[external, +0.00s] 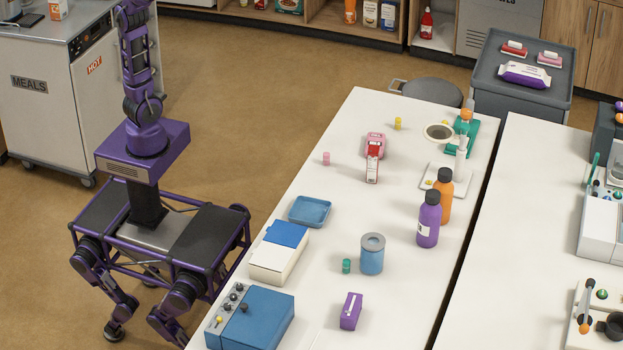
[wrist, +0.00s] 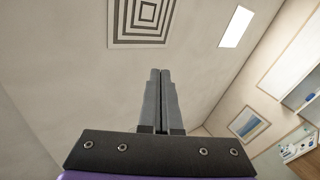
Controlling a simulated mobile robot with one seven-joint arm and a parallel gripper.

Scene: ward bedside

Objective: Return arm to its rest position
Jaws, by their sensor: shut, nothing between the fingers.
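My gripper (wrist: 160,76) shows in the wrist view with its two grey fingers closed together and nothing between them. The wrist camera looks up at the ceiling and the upper wall. In the external view my purple arm (external: 137,60) rises straight up from my base, and its upper end runs out of the top of the picture. The gripper itself is out of that view. The arm stands to the left of the white table (external: 300,185) and is apart from everything on it.
A meal cart (external: 50,125) stands close behind my arm at the left. The table holds a blue tray (external: 310,211), a blue-lidded box (external: 279,252), a blue device (external: 262,318), a purple bottle (external: 428,222) and an orange bottle (external: 445,198). Open floor lies between cart and table.

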